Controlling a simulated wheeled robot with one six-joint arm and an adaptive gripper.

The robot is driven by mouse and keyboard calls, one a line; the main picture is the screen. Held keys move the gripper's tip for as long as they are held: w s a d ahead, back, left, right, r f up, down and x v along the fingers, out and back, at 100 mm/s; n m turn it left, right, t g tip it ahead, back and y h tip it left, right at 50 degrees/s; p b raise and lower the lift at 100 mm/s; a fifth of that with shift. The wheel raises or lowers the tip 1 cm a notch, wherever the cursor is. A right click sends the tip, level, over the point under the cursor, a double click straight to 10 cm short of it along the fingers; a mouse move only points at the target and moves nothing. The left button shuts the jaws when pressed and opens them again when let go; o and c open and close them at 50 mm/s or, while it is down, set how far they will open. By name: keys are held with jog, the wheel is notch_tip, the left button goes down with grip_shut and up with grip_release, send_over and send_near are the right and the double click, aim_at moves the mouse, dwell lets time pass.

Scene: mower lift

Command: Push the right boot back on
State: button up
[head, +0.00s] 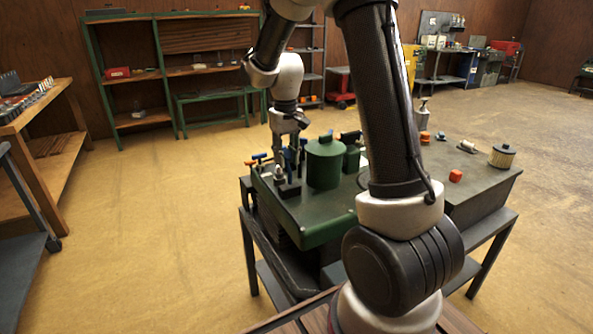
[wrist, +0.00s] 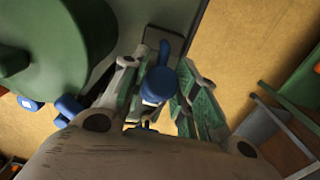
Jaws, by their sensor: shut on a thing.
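In the wrist view, a blue boot (wrist: 160,84) with a rounded end and a narrow blue tail sits between the two fingers of my gripper (wrist: 158,76). The gripper is shut on it. The fingers largely hide the boot there. Another blue part (wrist: 70,106) lies left of the fingers in the wrist view. Whether the held boot is seated on its plug is hidden.
A large green cylinder (head: 324,163) stands right beside the gripper. The bench (head: 483,181) also holds an orange-red block (head: 455,176) and a tan ribbed filter (head: 502,156). Green shelving (head: 170,72) stands behind. The floor to the left is clear.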

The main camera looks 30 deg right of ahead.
jog(key=shift+w+f, duration=0.15)
jog(key=shift+w, duration=0.5)
jog(key=shift+w+f, duration=0.15)
jog(key=shift+w, duration=0.5)
jog(key=shift+w+f, duration=0.7)
jog(key=shift+w, duration=0.3)
jog(key=shift+w+f, duration=0.7)
jog(key=shift+f, duration=0.25)
jog(key=shift+c, duration=0.3)
jog(key=o, duration=0.7)
jog(key=shift+f, duration=0.15)
jog(key=shift+c, duration=0.2)
jog(key=shift+o, duration=0.6)
